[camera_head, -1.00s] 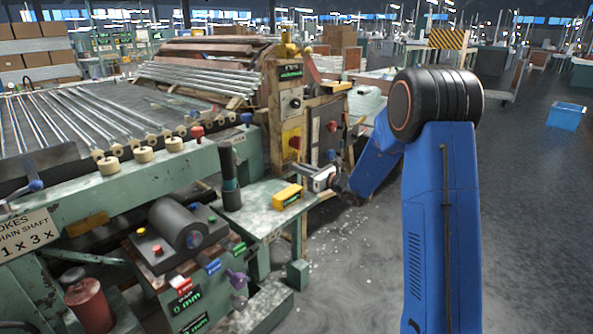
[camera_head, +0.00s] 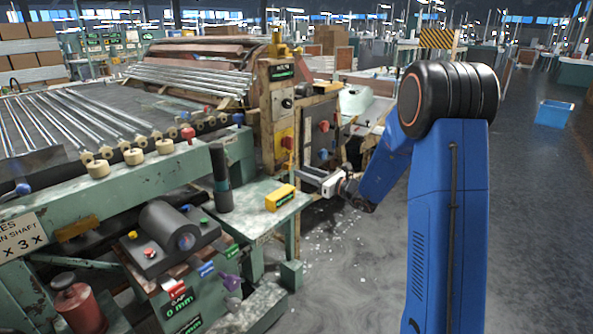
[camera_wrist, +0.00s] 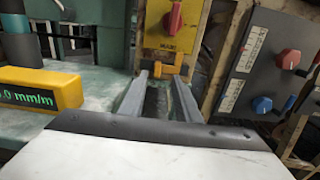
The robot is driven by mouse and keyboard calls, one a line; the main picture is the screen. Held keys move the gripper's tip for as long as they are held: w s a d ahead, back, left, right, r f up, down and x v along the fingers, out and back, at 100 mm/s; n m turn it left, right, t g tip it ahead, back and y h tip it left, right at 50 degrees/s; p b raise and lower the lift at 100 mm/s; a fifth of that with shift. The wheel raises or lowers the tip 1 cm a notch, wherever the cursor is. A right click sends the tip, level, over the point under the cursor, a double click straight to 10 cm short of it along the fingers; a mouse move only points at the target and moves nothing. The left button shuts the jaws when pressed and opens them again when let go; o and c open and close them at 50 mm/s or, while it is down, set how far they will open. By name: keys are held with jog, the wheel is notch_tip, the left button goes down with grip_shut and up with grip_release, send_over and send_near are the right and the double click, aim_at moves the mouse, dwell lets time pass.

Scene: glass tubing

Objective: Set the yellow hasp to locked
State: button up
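A small yellow-orange piece, which looks like the yellow hasp (camera_wrist: 171,69), sits at the lower edge of a yellow panel (camera_wrist: 157,28) with a red rotary knob (camera_wrist: 172,18). I cannot tell which setting the hasp is in. My gripper (camera_wrist: 160,82) is open, its two grey fingers apart and pointing toward the hasp, with nothing between them. The hasp shows just beyond and between the fingertips; I cannot tell whether they touch it. In the head view, my gripper (camera_head: 304,174) is just below the yellow panel (camera_head: 286,143), and the hasp cannot be made out.
A yellow readout box (camera_wrist: 40,88) stands on the green bench to the left. A grey panel (camera_wrist: 262,58) with red and blue knobs is to the right. A dark upright cylinder (camera_head: 221,180) stands on the bench. Open floor lies at the right.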

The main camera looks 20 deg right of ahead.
jog(key=v, duration=1.1)
jog(key=s+a+r+n+g, duration=0.2)
jog(key=s+a+n+g, duration=0.3)
jog(key=s+a+n, duration=0.55)
jog(key=s+a+r+n+g, duration=0.1)
jog(key=s+a+n+g, duration=0.5)
jog(key=s, duration=0.7)
jog(key=s+d+f+n+g+h, duration=0.15)
jog(key=s+n+h, duration=0.3)
jog(key=s, duration=0.75)
jog(key=s+d+n+t+h, duration=0.2)
jog(key=s+d+n+h, duration=0.4)
jog(key=s+d+n, duration=0.1)
jog(key=shift+s+d+r+n+t, duration=0.4)
jog(key=shift+s+d, duration=0.15)
jog(key=shift+d, duration=0.65)
